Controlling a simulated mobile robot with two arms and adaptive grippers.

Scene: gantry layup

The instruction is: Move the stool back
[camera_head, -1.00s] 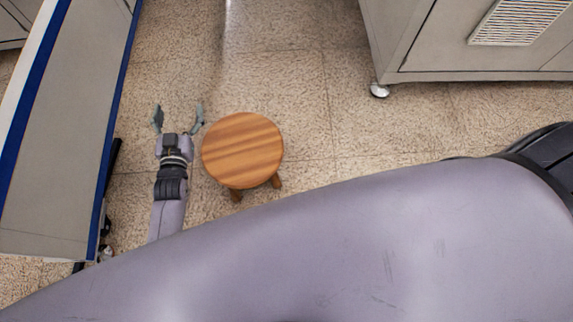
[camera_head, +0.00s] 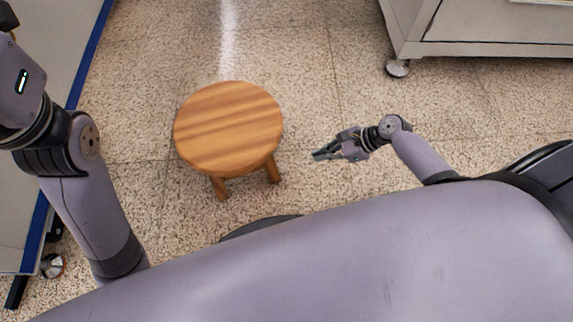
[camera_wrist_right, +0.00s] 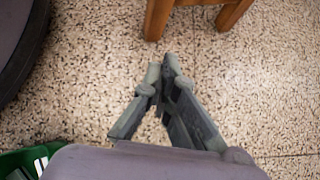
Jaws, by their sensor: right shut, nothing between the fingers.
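The round wooden stool (camera_head: 228,128) stands upright on the speckled floor, left of centre in the head view. Its legs also show at the top of the right wrist view (camera_wrist_right: 158,18). My right gripper (camera_head: 318,156) is to the right of the stool and apart from it, pointing left towards it. In the right wrist view its fingertips (camera_wrist_right: 170,62) are together with nothing between them, short of the stool legs. My left arm rises at the left side of the head view. Its gripper is out of the picture.
A grey cabinet (camera_head: 470,30) on casters stands at the upper right. A grey panel with a blue edge (camera_head: 92,50) runs along the left. The floor (camera_head: 320,80) behind the stool and between them is clear. Something green (camera_wrist_right: 35,160) shows at the wrist view's lower left.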

